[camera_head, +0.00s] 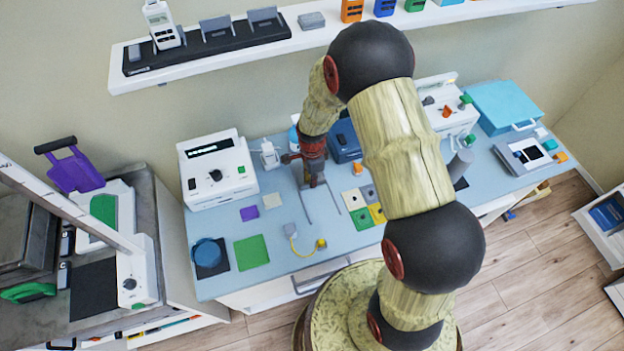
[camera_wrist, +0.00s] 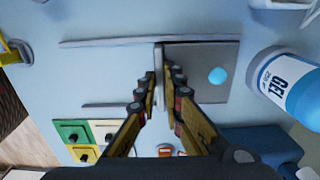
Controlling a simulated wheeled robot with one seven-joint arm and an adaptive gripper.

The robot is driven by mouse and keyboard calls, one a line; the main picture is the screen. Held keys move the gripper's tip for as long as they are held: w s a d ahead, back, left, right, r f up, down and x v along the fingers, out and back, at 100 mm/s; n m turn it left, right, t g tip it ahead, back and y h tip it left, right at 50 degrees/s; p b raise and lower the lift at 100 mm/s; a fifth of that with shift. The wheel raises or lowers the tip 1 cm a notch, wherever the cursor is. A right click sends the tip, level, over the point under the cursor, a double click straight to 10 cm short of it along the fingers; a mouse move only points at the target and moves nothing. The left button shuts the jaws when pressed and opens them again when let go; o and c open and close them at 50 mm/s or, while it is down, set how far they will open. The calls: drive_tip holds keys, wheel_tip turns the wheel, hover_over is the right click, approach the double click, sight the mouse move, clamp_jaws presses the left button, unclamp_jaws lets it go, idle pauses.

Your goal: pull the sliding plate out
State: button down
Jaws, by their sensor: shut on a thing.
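The sliding plate (camera_wrist: 205,80) is a flat grey rectangle with a light blue dot, lying on the blue worktop in the wrist view. It sits at the right end of two thin parallel rails (camera_wrist: 100,42). A thin pale upright tab (camera_wrist: 158,52) stands at the plate's left edge. My gripper (camera_wrist: 161,78) is shut on this tab, one finger on each side. In the head view my gripper (camera_head: 315,183) points down at the rails (camera_head: 335,206), and the plate is mostly hidden behind it.
A white gel bottle (camera_wrist: 290,80) with a blue band lies near the plate's right side in the wrist view. Coloured square pads (camera_head: 362,205) are right of the rails in the head view. A yellow-ended cable (camera_head: 320,243) lies in front; the worktop between the rails looks clear.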

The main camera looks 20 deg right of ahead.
drive_tip(key=s+p, duration=0.1)
drive_tip(key=s, duration=1.1)
drive_tip(key=shift+s, duration=0.35)
drive_tip(key=c, duration=1.9)
unclamp_jaws()
drive_tip(key=shift+w+r, duration=0.1)
drive_tip(key=shift+r, duration=0.05)
wheel_tip(320, 180, up, 12)
drive_tip(key=shift+f, duration=0.15)
